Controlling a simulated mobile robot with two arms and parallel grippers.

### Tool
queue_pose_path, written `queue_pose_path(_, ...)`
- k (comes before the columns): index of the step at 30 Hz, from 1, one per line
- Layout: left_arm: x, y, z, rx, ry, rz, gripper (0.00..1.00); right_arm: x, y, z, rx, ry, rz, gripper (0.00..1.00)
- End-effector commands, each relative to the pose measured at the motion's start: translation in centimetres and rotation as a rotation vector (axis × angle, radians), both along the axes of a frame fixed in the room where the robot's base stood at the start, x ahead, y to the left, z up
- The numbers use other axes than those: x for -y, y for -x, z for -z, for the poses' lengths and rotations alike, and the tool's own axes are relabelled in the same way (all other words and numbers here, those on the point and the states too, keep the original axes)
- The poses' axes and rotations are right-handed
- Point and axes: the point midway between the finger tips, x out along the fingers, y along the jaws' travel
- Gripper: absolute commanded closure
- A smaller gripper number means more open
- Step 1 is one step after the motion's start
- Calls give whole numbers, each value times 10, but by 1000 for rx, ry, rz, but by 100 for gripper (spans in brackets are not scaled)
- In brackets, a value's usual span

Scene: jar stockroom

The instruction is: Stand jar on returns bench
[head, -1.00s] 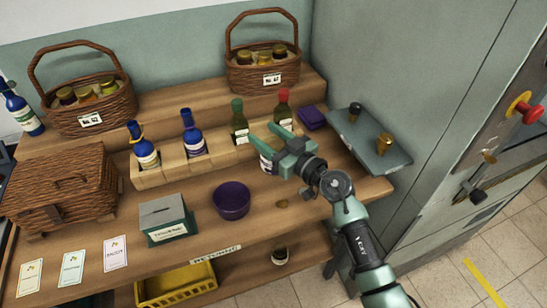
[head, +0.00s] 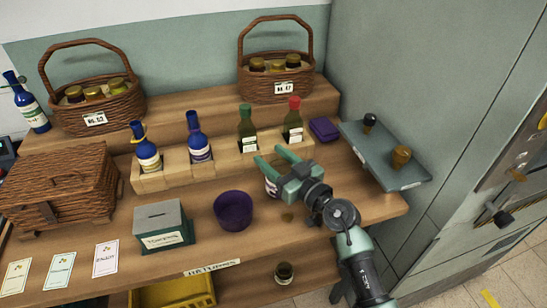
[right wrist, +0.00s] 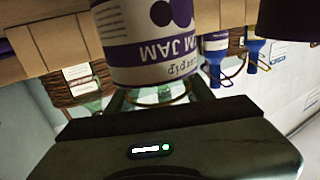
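A jar (right wrist: 150,50) with a white and purple label reading "JAM" fills the upper middle of the right wrist view. It also shows in the head view (head: 271,187), partly hidden behind my right gripper (head: 270,163). The right gripper's fingers are spread to about the jar's width, one on each side, and appear closed on it. The jar is over the wooden bench (head: 205,255); I cannot tell its exact height. The bench's front carries a label (head: 212,268) that I cannot read surely. My left gripper is not in view.
A purple bowl (head: 233,212) and a token box (head: 162,226) stand on the bench, left of my gripper. Several bottles stand in a wooden rack (head: 180,180) behind. A grey side shelf (head: 395,170) with two knobbed items juts out at right. A wicker hamper (head: 60,190) is at left.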

Motion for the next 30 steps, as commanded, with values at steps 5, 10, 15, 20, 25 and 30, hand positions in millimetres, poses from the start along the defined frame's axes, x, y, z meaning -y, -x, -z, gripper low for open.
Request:
queue_pose_path(5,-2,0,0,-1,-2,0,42,1,0,0,-1,1,1,26)
queue_pose_path(10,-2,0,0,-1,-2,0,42,0,0,0,-1,1,1,26)
queue_pose_path(15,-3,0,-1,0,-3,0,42,4,4,-2,-2,1,2,26)
queue_pose_path(20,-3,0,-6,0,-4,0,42,23,26,-2,-3,1,2,26)
queue_pose_path(25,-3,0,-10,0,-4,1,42,48,55,-2,-2,3,3,26)
queue_pose_path(30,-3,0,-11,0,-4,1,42,67,78,-2,-2,3,1,26)
